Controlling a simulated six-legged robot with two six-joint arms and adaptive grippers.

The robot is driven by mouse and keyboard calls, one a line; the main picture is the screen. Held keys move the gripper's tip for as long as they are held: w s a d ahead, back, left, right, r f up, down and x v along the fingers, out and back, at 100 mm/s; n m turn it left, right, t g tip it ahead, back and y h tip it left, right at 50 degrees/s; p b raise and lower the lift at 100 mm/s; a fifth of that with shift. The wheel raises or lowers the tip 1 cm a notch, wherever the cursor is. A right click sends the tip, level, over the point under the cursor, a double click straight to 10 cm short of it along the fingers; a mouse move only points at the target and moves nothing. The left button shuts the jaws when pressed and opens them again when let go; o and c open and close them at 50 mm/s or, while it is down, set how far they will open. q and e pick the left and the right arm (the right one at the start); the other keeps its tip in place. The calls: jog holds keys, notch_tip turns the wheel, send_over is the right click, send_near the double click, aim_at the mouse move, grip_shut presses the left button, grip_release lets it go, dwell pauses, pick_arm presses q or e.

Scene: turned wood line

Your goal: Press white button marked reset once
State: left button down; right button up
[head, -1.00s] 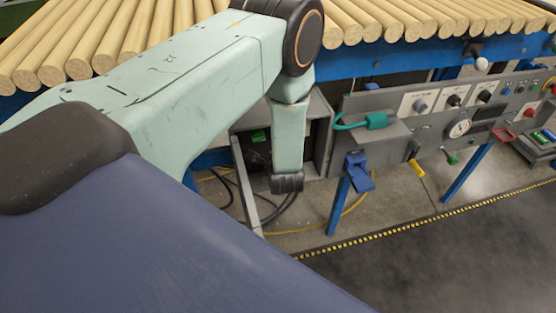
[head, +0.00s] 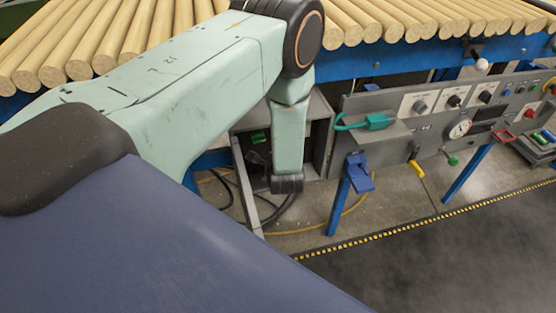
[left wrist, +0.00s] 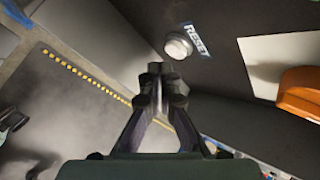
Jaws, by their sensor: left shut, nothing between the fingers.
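The white round button (left wrist: 178,46) shows in the left wrist view on a dark panel. A blue label (left wrist: 196,40) with white letters reading RESET is beside it. My left gripper (left wrist: 160,70) is shut and empty, with its fingertips just below and left of the button in that picture. A small gap shows between the tips and the button in the picture; its depth I cannot tell. In the head view my left arm comes in from the left and its lower link hangs in front of the grey box; its fingers and the button cannot be made out there.
A grey control panel (head: 430,137) with knobs and a gauge (head: 459,129) stands right of my arm. An orange part (left wrist: 299,91) is right of the button. Wooden rods (head: 110,45) lie behind.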

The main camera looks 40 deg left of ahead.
pick_arm(q)
jog(key=shift+w+a, duration=0.15)
jog(key=shift+w, duration=0.05)
jog(key=shift+w+a, duration=0.1)
jog(key=shift+a, duration=0.05)
dwell(0.3)
jog(key=shift+w+a, duration=0.25)
jog(key=shift+a, duration=0.05)
dwell(0.7)
jog(key=shift+s+d, duration=0.1)
dwell(0.3)
jog(key=shift+s+d+p, duration=0.3)
jog(key=shift+s+d, duration=0.15)
jog(key=shift+d, duration=0.05)
jog(key=shift+s+d, duration=0.35)
jog(key=shift+d, duration=0.1)
jog(key=s+d+p, duration=0.1)
jog(key=s+d, duration=0.1)
jog(key=d, duration=0.1)
jog(key=shift+s+p, duration=0.25)
jog(key=shift+p, duration=0.05)
